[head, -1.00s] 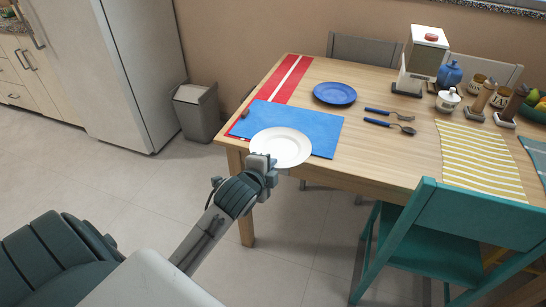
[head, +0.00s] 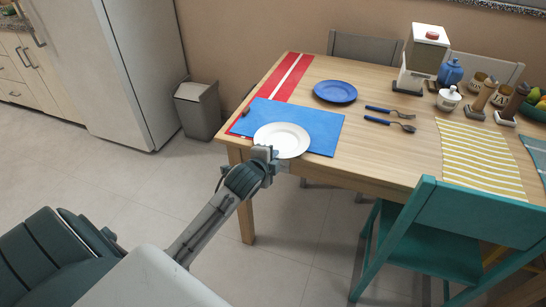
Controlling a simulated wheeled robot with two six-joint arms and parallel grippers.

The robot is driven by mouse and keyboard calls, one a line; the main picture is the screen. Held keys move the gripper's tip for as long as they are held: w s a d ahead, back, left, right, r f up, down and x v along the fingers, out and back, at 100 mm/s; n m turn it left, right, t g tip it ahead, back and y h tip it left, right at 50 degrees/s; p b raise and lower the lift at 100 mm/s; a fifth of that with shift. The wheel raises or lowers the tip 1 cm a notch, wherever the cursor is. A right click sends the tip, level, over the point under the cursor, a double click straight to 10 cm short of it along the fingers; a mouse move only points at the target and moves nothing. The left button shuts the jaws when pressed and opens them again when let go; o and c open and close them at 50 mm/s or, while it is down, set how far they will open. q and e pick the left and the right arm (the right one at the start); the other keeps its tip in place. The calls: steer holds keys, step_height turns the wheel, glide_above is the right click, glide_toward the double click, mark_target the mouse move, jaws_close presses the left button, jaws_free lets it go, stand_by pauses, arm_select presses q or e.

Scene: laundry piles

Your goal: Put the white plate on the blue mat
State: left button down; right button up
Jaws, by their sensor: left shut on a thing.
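The white plate (head: 283,138) is over the front part of the blue mat (head: 318,124), near the table's front edge. I cannot tell whether it rests on the mat or is held just above it. My left gripper (head: 266,155) is shut on the near rim of the plate. The gripper hides a small part of that rim. The blue mat lies flat on the wooden table, its left side on the red striped runner. My right gripper is not in view.
A blue plate (head: 335,91) lies behind the mat on the table (head: 385,160). A fork (head: 390,111) and spoon (head: 390,124) lie to the right. A teal chair (head: 450,235) stands at the front right. A bin (head: 198,108) stands left of the table.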

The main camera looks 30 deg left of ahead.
arm_select(q)
steer(key=c, duration=1.6)
jaws_free()
steer(key=shift+f, duration=0.1)
